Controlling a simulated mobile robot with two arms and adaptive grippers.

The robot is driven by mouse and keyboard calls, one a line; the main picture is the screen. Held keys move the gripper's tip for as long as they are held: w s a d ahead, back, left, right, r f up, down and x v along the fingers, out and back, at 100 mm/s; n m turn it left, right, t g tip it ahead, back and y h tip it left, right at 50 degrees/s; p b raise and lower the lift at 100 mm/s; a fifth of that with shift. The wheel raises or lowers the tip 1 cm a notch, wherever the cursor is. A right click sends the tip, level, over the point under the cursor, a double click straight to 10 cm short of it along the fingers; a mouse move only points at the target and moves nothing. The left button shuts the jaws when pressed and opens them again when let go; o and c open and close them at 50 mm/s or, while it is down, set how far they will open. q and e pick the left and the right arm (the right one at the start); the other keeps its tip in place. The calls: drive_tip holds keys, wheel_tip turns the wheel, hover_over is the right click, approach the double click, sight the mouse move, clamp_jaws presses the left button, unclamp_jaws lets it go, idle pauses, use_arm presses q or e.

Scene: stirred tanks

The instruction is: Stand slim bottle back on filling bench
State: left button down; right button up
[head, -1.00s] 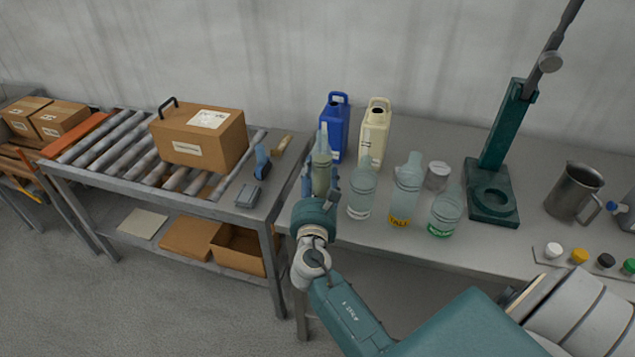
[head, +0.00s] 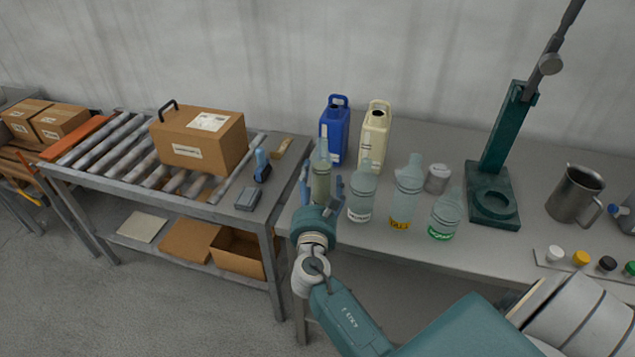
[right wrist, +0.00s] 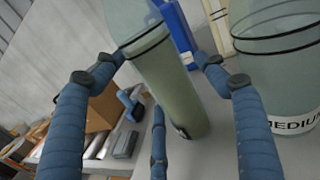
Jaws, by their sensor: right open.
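The slim bottle (head: 321,178), narrow, greenish and clear, stands upright on the filling bench (head: 410,258) near its left end. In the right wrist view the slim bottle (right wrist: 168,75) fills the middle, in front of the blue fingers. My right gripper (head: 321,183) is open, its fingers spread to either side of the bottle with gaps showing. The bottle's lower part is partly hidden by the gripper in the head view. My left gripper is not in view.
Close right of the slim bottle stand a medium bottle (head: 361,194), a tall bottle (head: 405,195) and a green-labelled bottle (head: 445,215). A blue jug (head: 335,130) and cream jug (head: 374,140) stand behind. A roller table (head: 190,205) with a carton (head: 200,140) is left.

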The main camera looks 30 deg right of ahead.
drive_tip(key=b+v, duration=0.2)
drive_tip(key=v, duration=1)
drive_tip(key=shift+w+f, duration=0.1)
